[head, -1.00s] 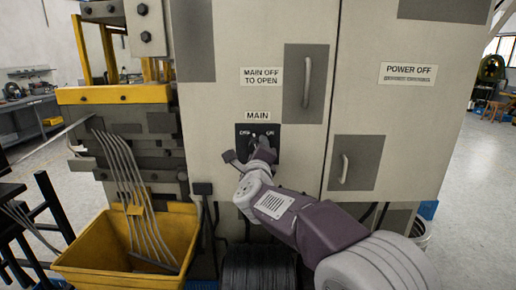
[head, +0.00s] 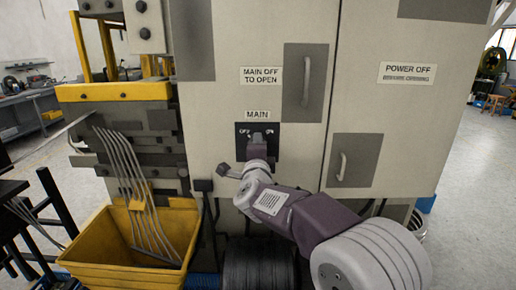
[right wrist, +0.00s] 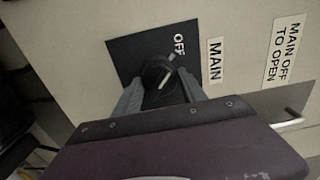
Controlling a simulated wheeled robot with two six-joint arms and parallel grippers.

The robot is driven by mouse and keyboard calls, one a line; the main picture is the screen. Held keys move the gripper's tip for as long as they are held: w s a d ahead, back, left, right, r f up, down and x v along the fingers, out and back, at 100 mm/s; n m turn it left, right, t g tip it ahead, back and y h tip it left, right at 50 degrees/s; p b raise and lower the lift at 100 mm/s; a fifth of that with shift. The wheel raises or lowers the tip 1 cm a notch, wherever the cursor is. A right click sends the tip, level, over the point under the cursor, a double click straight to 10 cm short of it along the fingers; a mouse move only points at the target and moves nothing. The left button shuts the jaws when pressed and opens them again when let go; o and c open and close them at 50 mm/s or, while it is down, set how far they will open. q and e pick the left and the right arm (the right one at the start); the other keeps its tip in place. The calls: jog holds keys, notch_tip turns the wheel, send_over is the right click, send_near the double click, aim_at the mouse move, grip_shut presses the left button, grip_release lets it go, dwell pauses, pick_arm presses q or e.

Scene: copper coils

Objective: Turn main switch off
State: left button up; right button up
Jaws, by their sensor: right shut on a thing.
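The main switch is a round black knob (right wrist: 158,74) on a black plate (right wrist: 124,58), mounted on the grey cabinet under a "MAIN" label (head: 257,114). In the right wrist view an "OFF" mark (right wrist: 179,45) shows on the plate, beside a pale line on the knob. The line seems to point roughly toward "OFF", though I cannot read its exact angle. My right gripper (head: 258,138) is at the plate, its fingers (right wrist: 160,92) shut on the knob from both sides. In the head view the gripper partly hides the knob. My left gripper is not in view.
The cabinet (head: 225,110) has door handles (head: 307,82) right of the switch and a "POWER OFF" label (head: 407,73). A yellow bin (head: 120,262) stands at the lower left, with grey rods coming down into it. Open floor (head: 475,190) lies at the right.

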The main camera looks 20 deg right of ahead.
dwell(0.3)
jog(key=o, duration=1.4)
jog(key=shift+c, duration=0.2)
jog(key=shift+s, duration=0.1)
jog(key=v, duration=0.9)
jog(key=shift+b, duration=0.3)
